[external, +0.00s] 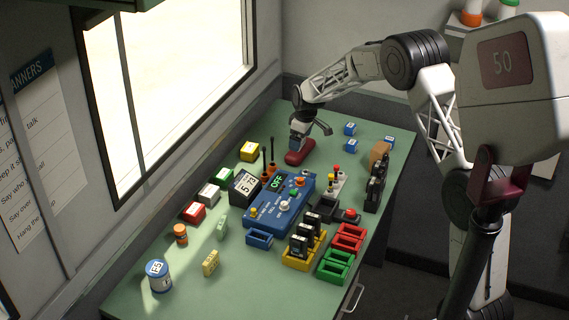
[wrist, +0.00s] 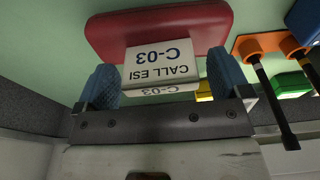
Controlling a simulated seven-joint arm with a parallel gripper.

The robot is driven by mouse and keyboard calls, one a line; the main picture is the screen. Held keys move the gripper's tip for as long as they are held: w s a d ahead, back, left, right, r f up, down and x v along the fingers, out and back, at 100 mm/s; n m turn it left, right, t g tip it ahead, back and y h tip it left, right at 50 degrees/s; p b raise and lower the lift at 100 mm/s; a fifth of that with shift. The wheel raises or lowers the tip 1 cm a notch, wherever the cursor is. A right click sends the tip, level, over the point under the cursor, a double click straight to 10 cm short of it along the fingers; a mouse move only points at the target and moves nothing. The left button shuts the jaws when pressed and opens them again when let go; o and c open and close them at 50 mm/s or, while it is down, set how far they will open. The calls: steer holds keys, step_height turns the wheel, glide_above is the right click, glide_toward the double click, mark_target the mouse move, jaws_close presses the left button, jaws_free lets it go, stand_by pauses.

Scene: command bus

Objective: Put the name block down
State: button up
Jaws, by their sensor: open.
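The name block (wrist: 165,62) is white and printed "CALL ESI C-03". In the wrist view it sits at the red pad (wrist: 100,32), between the two blue fingers of my gripper (wrist: 160,82). The fingers are open, one on each side of the block; I cannot tell whether either still touches it. In the external view my gripper (external: 298,142) is low over the red pad (external: 299,157) at the far part of the green table. The block is too small and covered there to make out clearly.
An orange holder (wrist: 262,44) with dark sticks stands close to the right in the wrist view. A blue console (external: 280,203) lies nearer the camera. Blue blocks (external: 349,129) stand right of the gripper. A yellow block (external: 249,152) is to its left.

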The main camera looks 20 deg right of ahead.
step_height(320, 180, up, 11)
steer(key=s+d, duration=0.1)
stand_by(0.5)
steer(key=shift+s+d+r, duration=0.1)
stand_by(0.6)
steer(key=s+d+r+m, duration=0.25)
steer(key=s+r, duration=0.55)
steer(key=s, duration=0.5)
steer(key=s+d+r+m, duration=0.2)
steer(key=s+d+r, duration=0.2)
steer(key=s+r, duration=0.75)
steer(key=s+d+f+m, duration=0.1)
steer(key=s+f+m, duration=0.1)
steer(key=s, duration=1.5)
steer(key=s+d+f+m+t+h, duration=0.1)
steer(key=s+d+f+m, duration=0.1)
steer(key=s, duration=1.6)
steer(key=shift+s+d+f+m, duration=0.2)
steer(key=shift+s+f+m, duration=0.05)
steer(key=shift+m, duration=0.1)
